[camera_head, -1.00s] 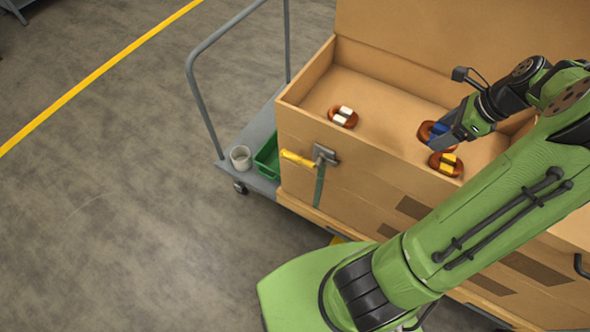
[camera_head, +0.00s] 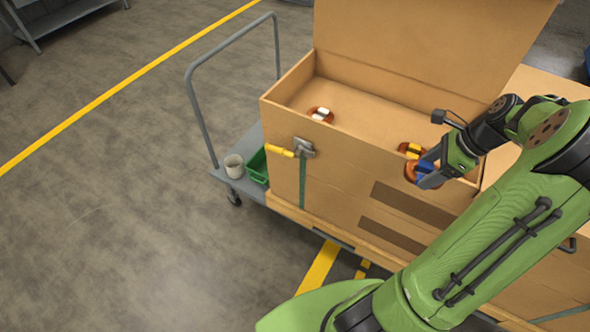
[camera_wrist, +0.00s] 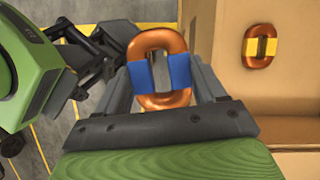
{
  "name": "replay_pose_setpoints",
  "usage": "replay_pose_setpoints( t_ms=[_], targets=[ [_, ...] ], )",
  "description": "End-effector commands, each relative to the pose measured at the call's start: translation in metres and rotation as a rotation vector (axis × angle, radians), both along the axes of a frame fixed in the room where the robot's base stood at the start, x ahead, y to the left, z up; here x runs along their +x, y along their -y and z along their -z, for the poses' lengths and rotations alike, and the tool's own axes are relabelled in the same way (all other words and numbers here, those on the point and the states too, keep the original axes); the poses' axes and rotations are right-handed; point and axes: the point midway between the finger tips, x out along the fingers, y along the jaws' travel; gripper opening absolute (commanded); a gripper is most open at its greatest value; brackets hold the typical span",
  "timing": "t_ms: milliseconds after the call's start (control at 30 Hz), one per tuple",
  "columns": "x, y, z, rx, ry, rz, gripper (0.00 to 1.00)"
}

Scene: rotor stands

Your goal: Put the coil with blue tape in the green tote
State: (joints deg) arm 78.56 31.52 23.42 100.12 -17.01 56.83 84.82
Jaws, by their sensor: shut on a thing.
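The coil with blue tape (camera_head: 423,169) is a copper-coloured oval ring. My gripper (camera_head: 430,177) is shut on it and holds it at the box's front wall, near the right end. In the wrist view, the coil (camera_wrist: 161,68) stands between my two fingers (camera_wrist: 162,78), which press on its blue-taped sides. The green tote (camera_head: 258,167) sits on the grey cart, left of the big box. Only part of the tote shows; the box hides the rest, and I cannot see its inside well.
A large open cardboard-coloured box (camera_head: 290,128) holds a coil with white tape (camera_head: 320,114) and a coil with yellow tape (camera_head: 410,150). A pale cup (camera_head: 234,166) stands beside the tote. A yellow-handled tool (camera_head: 280,151) hangs on the box's front. The cart's handle (camera_head: 198,110) rises at the left.

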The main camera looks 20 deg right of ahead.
Motion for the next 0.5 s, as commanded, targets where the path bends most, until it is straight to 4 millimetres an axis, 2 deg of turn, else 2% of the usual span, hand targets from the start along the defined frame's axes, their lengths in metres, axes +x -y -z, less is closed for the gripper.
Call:
replay_pose_setpoints(
  t_ms=[267, 367, 500],
  targets=[
    [0.021, -0.047, 0.028, 0.001, -0.001, -0.356, 0.25],
    [0.030, -0.069, 0.041, 0.004, -0.002, -0.518, 0.25],
    [0.046, -0.107, 0.064, 0.003, -0.003, -0.808, 0.25]
  ],
)
